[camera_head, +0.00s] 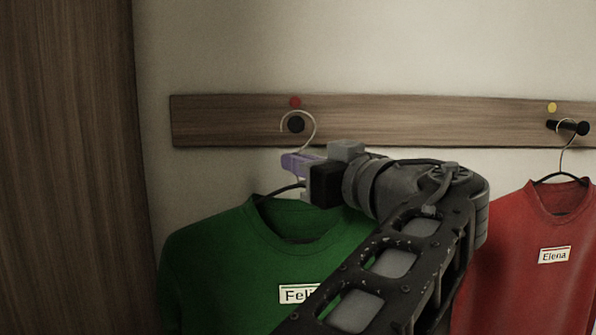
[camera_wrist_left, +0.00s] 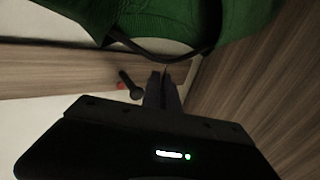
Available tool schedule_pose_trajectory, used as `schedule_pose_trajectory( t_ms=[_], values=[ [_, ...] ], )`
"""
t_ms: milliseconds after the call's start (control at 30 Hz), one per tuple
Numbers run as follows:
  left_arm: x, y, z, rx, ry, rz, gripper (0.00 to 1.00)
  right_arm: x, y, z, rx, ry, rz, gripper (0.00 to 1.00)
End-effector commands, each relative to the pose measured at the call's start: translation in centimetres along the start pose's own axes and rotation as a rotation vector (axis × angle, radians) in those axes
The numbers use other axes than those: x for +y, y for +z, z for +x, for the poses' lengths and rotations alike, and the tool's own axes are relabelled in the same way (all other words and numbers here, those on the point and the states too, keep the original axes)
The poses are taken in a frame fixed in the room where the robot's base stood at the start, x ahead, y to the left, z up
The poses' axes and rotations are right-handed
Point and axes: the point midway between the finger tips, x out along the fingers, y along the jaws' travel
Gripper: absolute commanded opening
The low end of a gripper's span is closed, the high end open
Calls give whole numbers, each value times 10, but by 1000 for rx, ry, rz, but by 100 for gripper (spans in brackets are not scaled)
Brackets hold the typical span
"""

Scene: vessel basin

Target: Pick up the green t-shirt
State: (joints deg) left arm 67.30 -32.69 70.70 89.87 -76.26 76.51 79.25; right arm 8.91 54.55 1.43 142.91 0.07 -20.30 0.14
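The green t-shirt (camera_head: 225,262) hangs on a dark hanger with a thin metal hook (camera_head: 314,124), its name label partly covered by my arm. The hook curves around the black peg (camera_head: 296,125) below a red dot; I cannot tell whether it bears on the peg. My left gripper (camera_head: 298,163) is at the base of the hook, just above the collar, its purple fingers close together on the hook's stem. In the left wrist view, the fingers (camera_wrist_left: 161,80) meet at the hanger (camera_wrist_left: 165,52), with the green t-shirt (camera_wrist_left: 225,20) beyond. My right gripper is not in view.
A wooden rail (camera_head: 220,120) runs along the wall. A red t-shirt (camera_head: 525,265) labelled Elena hangs from a second peg (camera_head: 570,127) under a yellow dot, close to my arm. A wooden panel (camera_head: 70,170) stands at the left.

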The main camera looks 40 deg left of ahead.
Motion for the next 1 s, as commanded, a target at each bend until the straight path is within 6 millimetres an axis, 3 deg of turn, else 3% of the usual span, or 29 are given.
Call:
schedule_pose_trajectory(
  t_ms=[133,500,700,1000],
  values=[
    [-17,2,-26,4,2,-3,0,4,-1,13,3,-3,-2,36],
    [-15,-87,-23,3,-4,-4,0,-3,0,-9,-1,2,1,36],
    [-13,-123,-24,2,-2,-2,0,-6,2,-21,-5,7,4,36],
    [-13,-140,-24,1,0,0,0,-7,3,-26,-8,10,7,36]
  ],
)
